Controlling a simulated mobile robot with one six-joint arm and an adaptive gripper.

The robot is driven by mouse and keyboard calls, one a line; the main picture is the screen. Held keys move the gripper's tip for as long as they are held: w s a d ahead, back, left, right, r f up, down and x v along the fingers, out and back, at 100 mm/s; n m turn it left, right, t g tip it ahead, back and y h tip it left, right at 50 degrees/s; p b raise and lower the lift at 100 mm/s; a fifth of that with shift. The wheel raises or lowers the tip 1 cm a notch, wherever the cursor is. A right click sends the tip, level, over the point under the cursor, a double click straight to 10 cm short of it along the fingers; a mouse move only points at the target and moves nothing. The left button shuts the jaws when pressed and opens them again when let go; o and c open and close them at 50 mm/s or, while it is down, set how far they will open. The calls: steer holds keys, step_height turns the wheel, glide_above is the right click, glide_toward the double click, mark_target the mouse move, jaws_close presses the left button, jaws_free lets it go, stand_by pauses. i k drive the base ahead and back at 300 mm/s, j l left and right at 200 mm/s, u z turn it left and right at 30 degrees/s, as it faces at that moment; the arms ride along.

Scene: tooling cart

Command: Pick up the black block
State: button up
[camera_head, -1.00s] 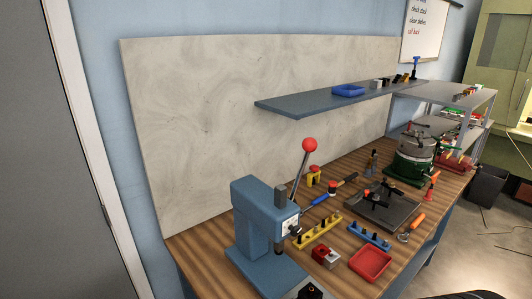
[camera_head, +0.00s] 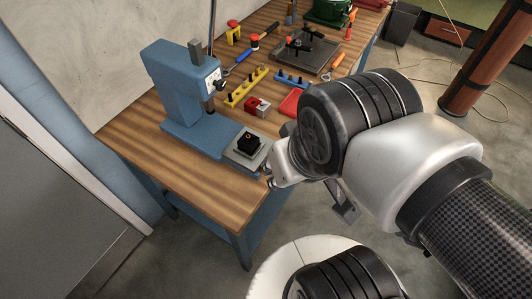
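The black block (camera_head: 248,142) sits on a light grey square plate (camera_head: 238,156) at the front of the blue arbor press (camera_head: 183,95), near the front edge of the wooden bench. A small round hole or mark shows on the block. My arm comes in from the right, and its wrist end stands just right of the plate. My gripper (camera_head: 271,183) shows only as a small dark part at the wrist's lower left, apart from the block. The rest of it is hidden behind the wrist, so its opening cannot be seen.
A red and grey vise-like piece (camera_head: 257,106), a yellow rack (camera_head: 245,87), a blue rack (camera_head: 289,79) and a red tray (camera_head: 291,102) lie behind the block. The bench (camera_head: 165,168) is bare left of the plate. The press column stands at the back left.

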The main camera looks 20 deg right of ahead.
mark_target(250, 147)
steer(key=i+u, duration=0.1)
steer(key=u, duration=0.25)
steer(key=i+l+u, duration=0.1)
steer(key=u, duration=0.25)
steer(key=i+l+u, duration=0.1)
steer(key=u, duration=0.25)
